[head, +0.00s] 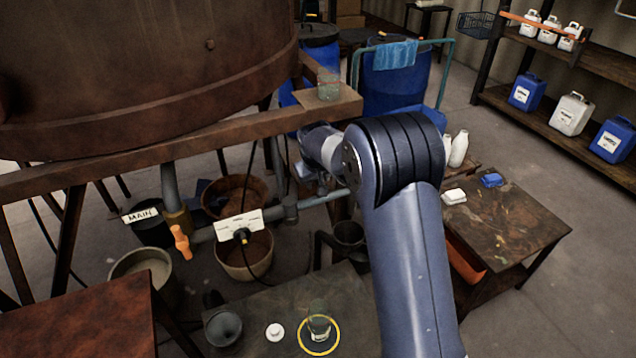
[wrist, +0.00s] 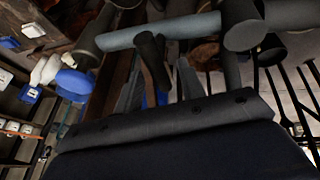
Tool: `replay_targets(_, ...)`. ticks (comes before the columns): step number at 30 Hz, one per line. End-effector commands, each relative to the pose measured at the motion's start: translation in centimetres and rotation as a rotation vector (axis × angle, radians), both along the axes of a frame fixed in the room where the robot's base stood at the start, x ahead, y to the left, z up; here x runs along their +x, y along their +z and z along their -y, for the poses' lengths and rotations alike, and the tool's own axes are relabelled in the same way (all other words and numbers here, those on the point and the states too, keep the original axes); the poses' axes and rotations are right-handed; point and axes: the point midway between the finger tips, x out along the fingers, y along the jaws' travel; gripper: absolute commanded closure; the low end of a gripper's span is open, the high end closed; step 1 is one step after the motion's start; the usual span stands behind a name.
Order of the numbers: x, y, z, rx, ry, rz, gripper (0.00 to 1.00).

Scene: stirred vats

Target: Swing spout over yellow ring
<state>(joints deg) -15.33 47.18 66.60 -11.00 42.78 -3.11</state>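A grey-blue pipe that looks like the spout (head: 322,198) runs right from the valve pipework below the vat; its right end is hidden behind my arm. In the wrist view the pipe (wrist: 165,32) crosses the top, with a dark rod (wrist: 154,64) hanging from it. My gripper (wrist: 160,66) has its fingers apart on either side of this rod, with a visible gap to the right finger. In the head view my gripper (head: 317,184) is at the pipe, mostly hidden by my wrist. The yellow ring (head: 337,343) lies on the low dark table, lower in the picture, around a glass jar (head: 319,324).
The rusty vat (head: 140,60) and its beam (head: 120,157) stand above the pipe. An orange valve handle (head: 181,241), a white label plate (head: 238,224) and several buckets are at left. A dark container (head: 350,238) stands behind the low table (head: 270,305). A stained side table (head: 500,225) is right.

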Motion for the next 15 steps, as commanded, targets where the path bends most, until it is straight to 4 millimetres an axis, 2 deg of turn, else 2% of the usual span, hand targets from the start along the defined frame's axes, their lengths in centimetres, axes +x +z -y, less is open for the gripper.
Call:
replay_targets(6,1.2,-2.5,0.1,0.0,0.0,-0.001,0.62)
replay_targets(15,1.6,-3.5,0.1,0.0,-0.001,0.0,0.62)
